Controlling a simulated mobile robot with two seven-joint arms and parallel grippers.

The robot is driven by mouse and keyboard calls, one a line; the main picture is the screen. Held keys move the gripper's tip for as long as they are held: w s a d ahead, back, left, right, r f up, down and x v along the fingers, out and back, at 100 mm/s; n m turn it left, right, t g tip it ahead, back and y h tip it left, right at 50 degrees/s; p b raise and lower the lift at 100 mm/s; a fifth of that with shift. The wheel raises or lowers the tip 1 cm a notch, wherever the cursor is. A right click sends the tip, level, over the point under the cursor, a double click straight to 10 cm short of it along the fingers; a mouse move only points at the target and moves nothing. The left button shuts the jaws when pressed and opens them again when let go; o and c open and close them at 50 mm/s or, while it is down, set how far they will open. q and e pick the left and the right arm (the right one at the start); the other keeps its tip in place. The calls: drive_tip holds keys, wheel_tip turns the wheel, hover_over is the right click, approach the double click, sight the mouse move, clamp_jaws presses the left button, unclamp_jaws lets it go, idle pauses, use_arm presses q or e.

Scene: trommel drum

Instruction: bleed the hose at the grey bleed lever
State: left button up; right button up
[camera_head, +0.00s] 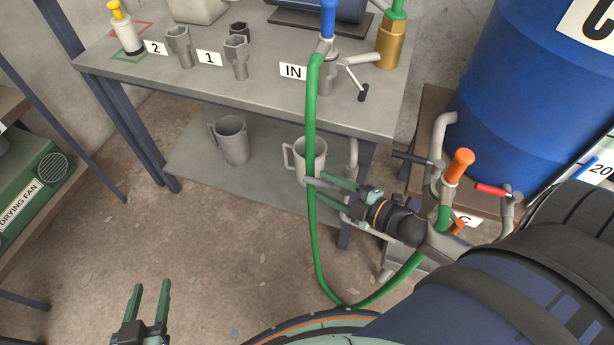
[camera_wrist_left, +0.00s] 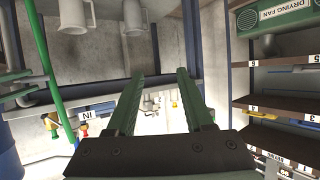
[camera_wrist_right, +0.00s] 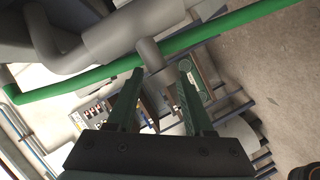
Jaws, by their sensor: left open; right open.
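A dark grey lever (camera_head: 413,158) sticks out left from the pipe beside the orange-handled hose end (camera_head: 458,166); it looks like the grey bleed lever. The green hose (camera_head: 311,130) hangs from the blue-handled end (camera_head: 327,20) at the IN sign, loops near the floor and rises to the orange-handled end. My right gripper (camera_head: 333,192) is open, below and left of the lever, by the hose. In the right wrist view a grey stub (camera_wrist_right: 150,54) shows near its fingertips (camera_wrist_right: 160,68); contact is unclear. My left gripper (camera_head: 150,287) is open and empty over the floor.
The bench (camera_head: 270,90) holds grey sockets, a yellow-capped bottle (camera_head: 125,32) and a black-tipped lever (camera_head: 362,92) by IN. Grey mugs (camera_head: 231,140) stand on its lower shelf. A red lever (camera_head: 492,190) and blue drum (camera_head: 530,90) are at right. Floor at left is clear.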

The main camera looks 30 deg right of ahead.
sight(307, 177)
use_arm(q)
wheel_tip(307, 177, up, 6)
drive_tip(key=w+t, duration=0.2)
drive_tip(key=shift+w+m+t+h+b, duration=0.25)
drive_tip(key=shift+m+t+h+b, duration=0.15)
drive_tip(key=shift+b, duration=0.05)
use_arm(e)
drive_tip(key=x, duration=0.6)
drive_tip(key=shift+w, duration=0.3)
use_arm(q)
drive_tip(key=shift+d, duration=0.1)
use_arm(e)
clamp_jaws()
